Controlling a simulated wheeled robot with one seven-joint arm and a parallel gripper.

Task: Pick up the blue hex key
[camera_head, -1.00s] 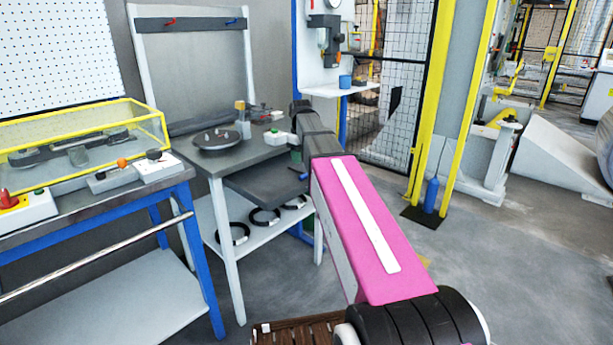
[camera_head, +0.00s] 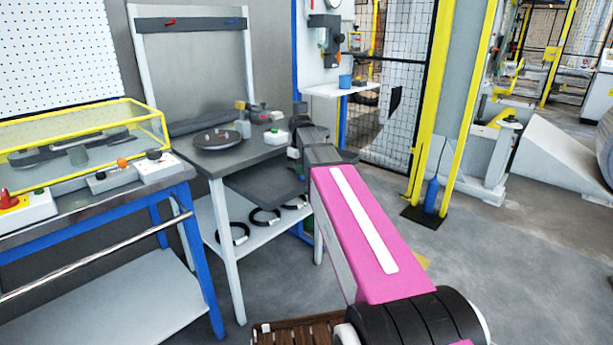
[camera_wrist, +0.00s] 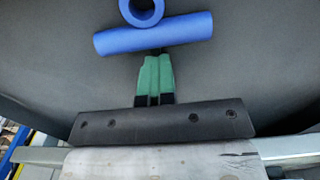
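In the wrist view, a blue bar (camera_wrist: 155,33), apparently the blue hex key, lies crosswise just beyond my fingertips. A blue round end with a dark hole stands above it at the top edge. The green fingers of my gripper (camera_wrist: 157,58) reach up to the middle of the bar and look close together. I cannot tell whether they touch it or grip it. In the head view my gripper and this blue part are hidden behind my arm, beside the grey worktable (camera_head: 228,160).
A black round plate (camera_head: 217,139) and a white button box (camera_head: 276,137) stand on the worktable. Black rings (camera_head: 265,217) lie on its lower shelf. A rack bar behind carries small red (camera_head: 170,21) and blue (camera_head: 233,21) items. Yellow posts stand at right.

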